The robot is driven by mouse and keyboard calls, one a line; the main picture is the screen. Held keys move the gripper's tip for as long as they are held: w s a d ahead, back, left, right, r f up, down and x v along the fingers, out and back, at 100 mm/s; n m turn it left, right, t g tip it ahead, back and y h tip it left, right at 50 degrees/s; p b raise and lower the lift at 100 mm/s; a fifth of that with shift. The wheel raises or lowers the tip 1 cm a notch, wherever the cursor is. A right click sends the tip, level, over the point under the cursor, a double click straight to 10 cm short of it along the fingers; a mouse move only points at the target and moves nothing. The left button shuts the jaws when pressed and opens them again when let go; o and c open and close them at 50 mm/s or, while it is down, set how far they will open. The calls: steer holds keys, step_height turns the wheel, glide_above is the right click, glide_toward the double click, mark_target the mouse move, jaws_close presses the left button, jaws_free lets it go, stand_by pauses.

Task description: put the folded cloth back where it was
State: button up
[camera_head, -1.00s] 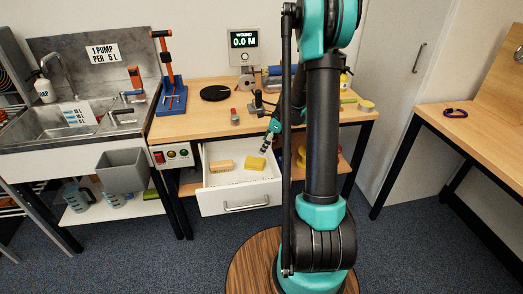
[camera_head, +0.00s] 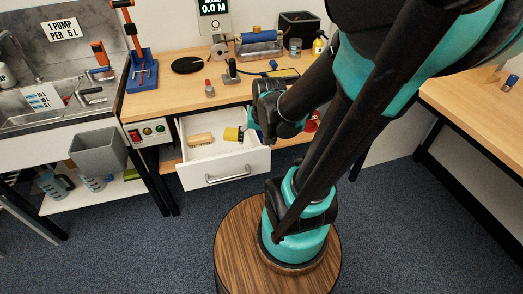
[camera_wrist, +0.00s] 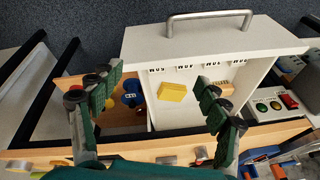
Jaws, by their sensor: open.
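A yellow folded piece, which looks like the cloth (camera_head: 232,134), lies flat in the open white drawer (camera_head: 222,173) under the workbench. In the wrist view the cloth (camera_wrist: 172,91) lies on the drawer floor, near the middle. My gripper (camera_wrist: 160,82) is open, with its fingers spread to either side of the cloth in the picture and nothing between them. In the head view my gripper (camera_head: 251,132) is at the right side of the drawer and hides part of the cloth's surroundings. I cannot tell its exact height above the cloth.
A wooden brush (camera_head: 200,140) lies in the drawer left of the cloth. The drawer handle (camera_wrist: 210,20) and small labels show in the wrist view. A blue item (camera_wrist: 131,94) is on the shelf beside the drawer. The bench top (camera_head: 175,98) holds several tools.

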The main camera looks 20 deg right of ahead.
steer(key=s+n, duration=0.2)
steer(key=s+f+n, duration=0.1)
steer(key=s, duration=0.1)
steer(key=shift+d+n+h, duration=0.3)
steer(key=shift+c, duration=0.6)
